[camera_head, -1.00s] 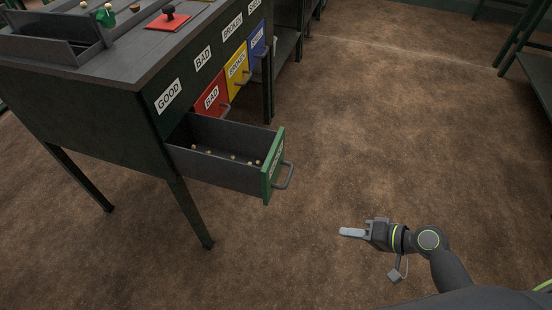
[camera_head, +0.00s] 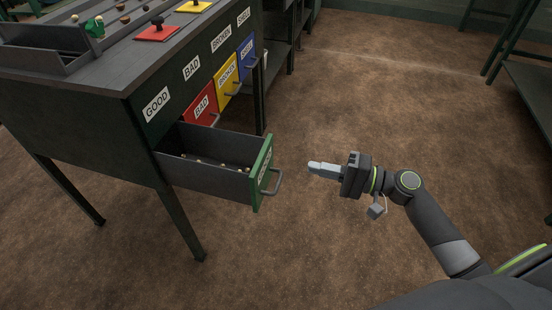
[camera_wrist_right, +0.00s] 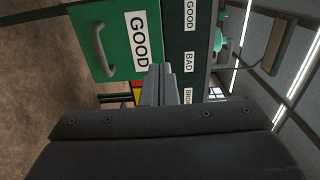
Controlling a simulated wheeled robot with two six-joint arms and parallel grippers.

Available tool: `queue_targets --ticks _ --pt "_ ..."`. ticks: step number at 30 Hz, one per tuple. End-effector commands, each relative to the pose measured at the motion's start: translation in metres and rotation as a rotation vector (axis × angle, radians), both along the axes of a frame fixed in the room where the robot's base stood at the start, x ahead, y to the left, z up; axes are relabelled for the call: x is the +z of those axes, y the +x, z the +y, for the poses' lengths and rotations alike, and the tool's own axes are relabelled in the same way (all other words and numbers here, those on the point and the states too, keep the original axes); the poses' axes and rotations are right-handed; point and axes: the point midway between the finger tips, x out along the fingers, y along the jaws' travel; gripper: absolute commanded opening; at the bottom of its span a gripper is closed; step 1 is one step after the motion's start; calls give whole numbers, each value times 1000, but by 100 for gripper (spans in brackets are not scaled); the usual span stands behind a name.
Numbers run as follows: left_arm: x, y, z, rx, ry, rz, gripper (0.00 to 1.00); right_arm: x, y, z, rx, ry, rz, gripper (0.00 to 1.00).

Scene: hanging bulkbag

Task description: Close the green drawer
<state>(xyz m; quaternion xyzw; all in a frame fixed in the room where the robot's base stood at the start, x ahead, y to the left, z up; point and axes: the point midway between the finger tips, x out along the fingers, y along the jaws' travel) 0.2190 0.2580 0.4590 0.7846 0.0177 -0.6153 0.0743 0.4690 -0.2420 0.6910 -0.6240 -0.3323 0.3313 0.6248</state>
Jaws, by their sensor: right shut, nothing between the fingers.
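The green drawer (camera_head: 262,174) is pulled well out of the desk, below the GOOD label. Several small pale round things lie in its dark tray. Its grey handle (camera_head: 276,181) is on the front face. In the right wrist view the green front (camera_wrist_right: 118,42) with the word GOOD and the handle (camera_wrist_right: 101,48) show at the upper left. My right gripper (camera_head: 314,167) is shut and empty, to the right of the handle with a gap between them. Its shut fingers also show in the right wrist view (camera_wrist_right: 158,75). My left gripper is not in view.
The dark desk (camera_head: 90,125) holds a red drawer (camera_head: 201,106), a yellow drawer (camera_head: 228,80) and a blue drawer (camera_head: 246,58), which look shut. A green-framed table (camera_head: 530,90) stands at the far right. The brown floor (camera_head: 370,90) is clear around my right arm.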

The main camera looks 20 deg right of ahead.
Motion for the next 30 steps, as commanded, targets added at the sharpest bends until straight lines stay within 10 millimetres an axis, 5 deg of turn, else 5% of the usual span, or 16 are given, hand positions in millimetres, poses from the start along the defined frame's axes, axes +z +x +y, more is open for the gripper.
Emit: queue_targets --ticks 15,30 --pt "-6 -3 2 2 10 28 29 1 49 73 1 2 0 0" --pt "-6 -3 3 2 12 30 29 0 58 86 0 -2 1 0"
